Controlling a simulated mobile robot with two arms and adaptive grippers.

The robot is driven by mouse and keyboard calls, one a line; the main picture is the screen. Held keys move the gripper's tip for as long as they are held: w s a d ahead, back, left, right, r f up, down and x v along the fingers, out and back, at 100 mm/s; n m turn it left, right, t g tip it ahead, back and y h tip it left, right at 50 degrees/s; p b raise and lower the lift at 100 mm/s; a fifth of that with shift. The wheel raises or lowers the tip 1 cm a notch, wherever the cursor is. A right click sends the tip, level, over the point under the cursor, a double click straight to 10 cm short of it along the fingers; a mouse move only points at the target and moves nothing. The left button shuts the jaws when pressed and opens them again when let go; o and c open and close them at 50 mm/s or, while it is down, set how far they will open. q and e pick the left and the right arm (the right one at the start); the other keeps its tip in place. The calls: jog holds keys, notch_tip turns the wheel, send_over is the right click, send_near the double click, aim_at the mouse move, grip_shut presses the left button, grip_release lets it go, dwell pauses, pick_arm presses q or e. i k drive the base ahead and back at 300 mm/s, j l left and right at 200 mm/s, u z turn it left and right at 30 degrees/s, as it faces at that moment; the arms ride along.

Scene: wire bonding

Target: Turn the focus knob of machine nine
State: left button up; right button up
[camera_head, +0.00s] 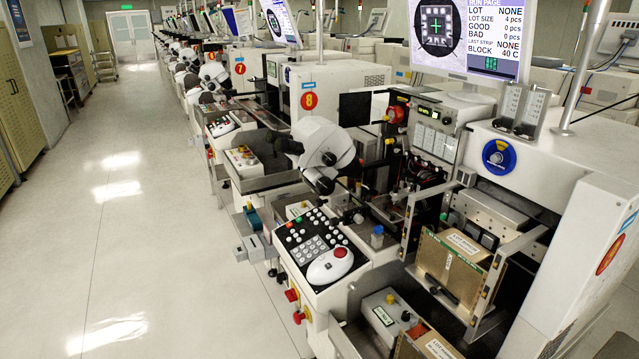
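The nearest machine (540,165) fills the right side. A red and yellow round badge (609,253) on its side panel is seen too edge-on to read its number. The machine behind it carries a red badge with 8 (309,100). A white microscope head (322,143) with dark round parts stands at the left of the nearest machine, above its keypad panel. A dark round knob-like part (328,158) shows on the microscope's side; I cannot tell for sure whether it is the focus knob. Neither of my grippers is in view.
A sloped keypad panel (296,262) with a white mouse-like device (330,265) juts toward the aisle. A monitor (467,35) hangs above. Brown boxes (450,265) sit in a rack at the front right. More machines line up behind. The aisle floor (120,230) at left is clear.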

aim_at(325, 186)
jog(key=j+z, duration=0.3)
jog(key=j, duration=0.55)
jog(key=j+z, duration=0.25)
jog(key=j, duration=0.65)
jog(key=i+j+z, duration=0.2)
jog(key=j, duration=0.2)
jog(key=i+j+z, duration=0.2)
jog(key=j, duration=0.2)
jog(key=j+z, duration=0.2)
jog(key=j, duration=0.25)
jog(key=i+j+z, duration=0.2)
jog(key=j, duration=0.25)
jog(key=j+z, duration=0.2)
jog(key=j, duration=0.25)
jog(key=l, duration=0.2)
jog(key=k+l, duration=0.15)
jog(key=i+l, duration=0.1)
jog(key=l, duration=0.5)
